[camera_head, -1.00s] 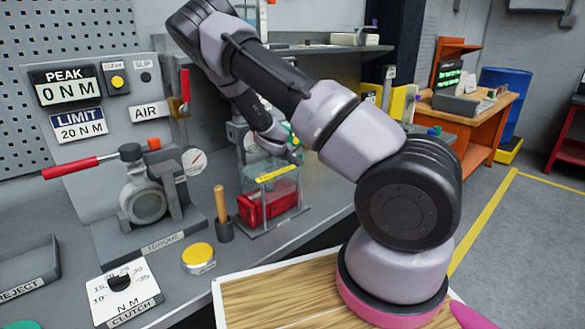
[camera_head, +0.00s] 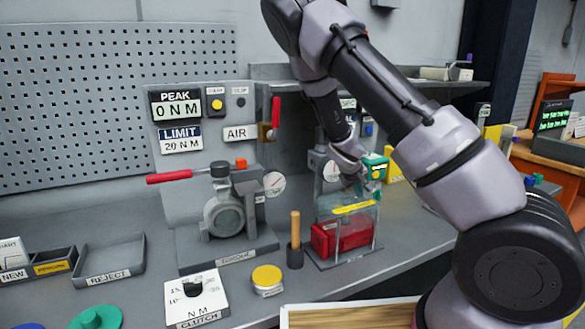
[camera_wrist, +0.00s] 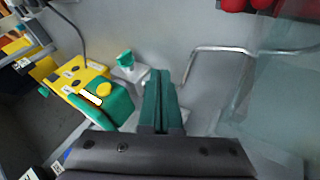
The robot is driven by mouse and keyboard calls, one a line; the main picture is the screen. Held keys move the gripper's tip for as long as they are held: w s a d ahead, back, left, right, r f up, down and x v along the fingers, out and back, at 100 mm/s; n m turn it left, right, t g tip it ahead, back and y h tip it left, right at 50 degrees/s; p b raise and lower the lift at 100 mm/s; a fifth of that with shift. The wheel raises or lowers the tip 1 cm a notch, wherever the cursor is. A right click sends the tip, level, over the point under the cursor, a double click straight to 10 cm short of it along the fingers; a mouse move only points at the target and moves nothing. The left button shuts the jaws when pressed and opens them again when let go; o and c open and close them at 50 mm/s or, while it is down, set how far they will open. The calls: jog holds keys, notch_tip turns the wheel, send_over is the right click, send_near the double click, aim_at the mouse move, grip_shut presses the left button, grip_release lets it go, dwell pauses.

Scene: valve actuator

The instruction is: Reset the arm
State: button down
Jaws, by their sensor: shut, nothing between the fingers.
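My arm reaches over the bench from the right side of the head view, bent at the elbow. My gripper (camera_head: 371,190) points down above a clear-walled box with a red block inside (camera_head: 340,235). In the wrist view its two dark green fingers (camera_wrist: 158,100) are pressed together with nothing between them. A green and yellow box with a yellow round button (camera_wrist: 103,90) lies left of the fingers, apart from them. A small green-topped part on a pale stand (camera_wrist: 125,60) is beyond it.
A torque fixture with a red-handled lever (camera_head: 225,215) stands left of the clear box. Between them are a wooden-handled tool in a cup (camera_head: 295,240) and a yellow-topped round button (camera_head: 267,278). A reject tray (camera_head: 110,262) and clutch dial (camera_head: 195,300) sit left. A shelf (camera_head: 440,88) runs behind.

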jog(key=s+a+r+m+t+y, duration=0.1)
jog(key=s+r+m+y, duration=0.5)
jog(key=s+r, duration=2.4)
notch_tip(320, 180, up, 4)
jog(key=shift+s+a+f+m+y, duration=0.15)
jog(key=shift+s+a+m+y, duration=0.15)
jog(key=shift+a+m, duration=0.35)
